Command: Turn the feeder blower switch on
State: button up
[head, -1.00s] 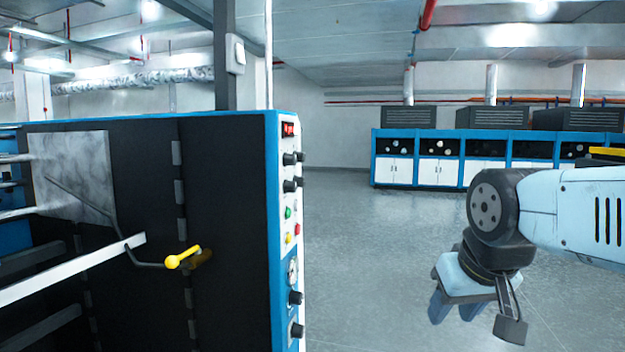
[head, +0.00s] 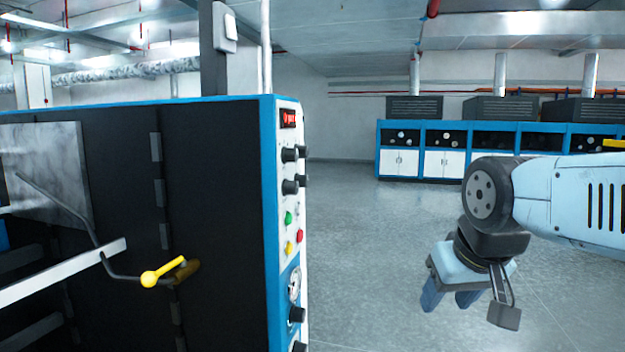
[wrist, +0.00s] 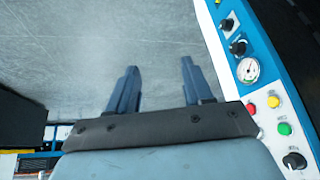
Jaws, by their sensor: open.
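The control panel (head: 290,215) is a narrow white strip with a blue edge on the end of the dark machine. In the head view it carries a red display or switch (head: 288,119), black knobs (head: 290,155), a green button (head: 288,218), a red button (head: 300,235), a yellow button and a gauge (head: 294,287). I cannot read which control is the feeder blower switch. My gripper (head: 449,300) is open and empty, pointing down over the floor right of the panel. In the wrist view its spread fingers (wrist: 157,88) are left of the panel's gauge (wrist: 248,69), touching nothing.
A grey post with a small box (head: 225,28) rises behind the machine. Blue and white cabinets (head: 445,160) stand along the far wall. The floor (head: 370,240) between is clear.

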jog(key=shift+o, duration=0.3)
jog(key=w+a+r+n+g+y, duration=0.1)
jog(key=w+a+r+n+y, duration=0.1)
jog(key=w+a+r+y, duration=0.1)
jog(key=shift+w+r+n+g, duration=0.3)
jog(key=shift+w+n+g, duration=0.1)
jog(key=shift+w, duration=0.3)
jog(key=n+y, duration=1)
jog(key=n, duration=0.1)
send_near(308, 181)
jog(key=shift+g, duration=0.4)
jog(key=x, duration=0.8)
jog(key=shift+w+a, duration=0.2)
jog(key=shift+w, duration=0.05)
jog(key=shift+c, duration=0.5)
jog(key=c, duration=0.9)
jog(key=shift+c, duration=0.2)
